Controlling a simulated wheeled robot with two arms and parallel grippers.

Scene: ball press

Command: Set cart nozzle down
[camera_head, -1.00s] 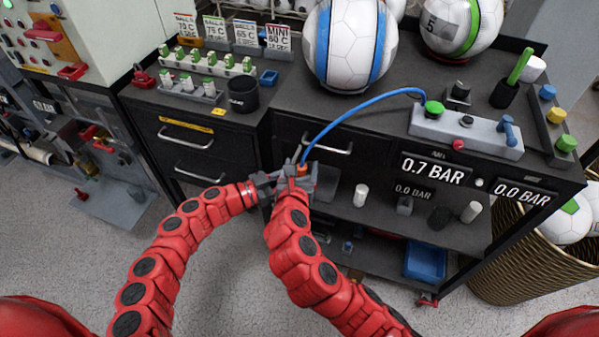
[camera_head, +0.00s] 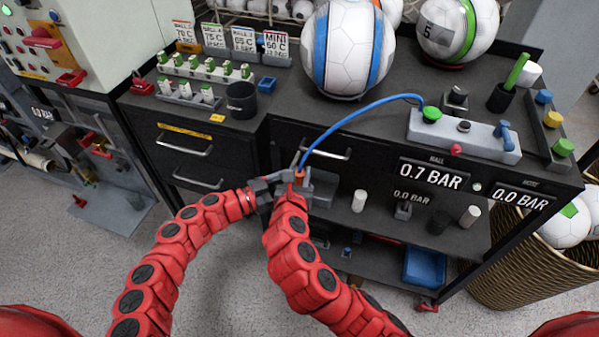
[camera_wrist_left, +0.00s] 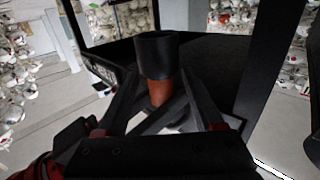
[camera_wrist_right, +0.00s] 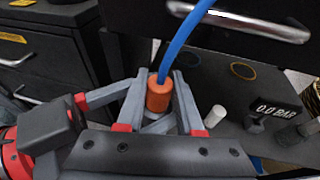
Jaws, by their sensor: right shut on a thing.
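The cart nozzle (camera_wrist_right: 158,94) is an orange piece with the blue hose (camera_head: 361,112) rising from its top. My right gripper (camera_head: 300,181) is shut on it in front of the cart's drawer. In the right wrist view its fingers (camera_wrist_right: 166,92) lie on both sides of the orange body. My left gripper (camera_head: 263,188) is close beside the right one. In the left wrist view its fingers (camera_wrist_left: 160,88) stand apart around an orange piece (camera_wrist_left: 162,92) with a black cylindrical end (camera_wrist_left: 156,55). The nozzle's lower end is hidden in the head view.
The hose runs to a grey block (camera_head: 464,136) with a green knob on the cart top (camera_head: 400,91). A lower shelf (camera_head: 385,228) holds small white and dark cylinders. A ball basket (camera_head: 520,265) is at right.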

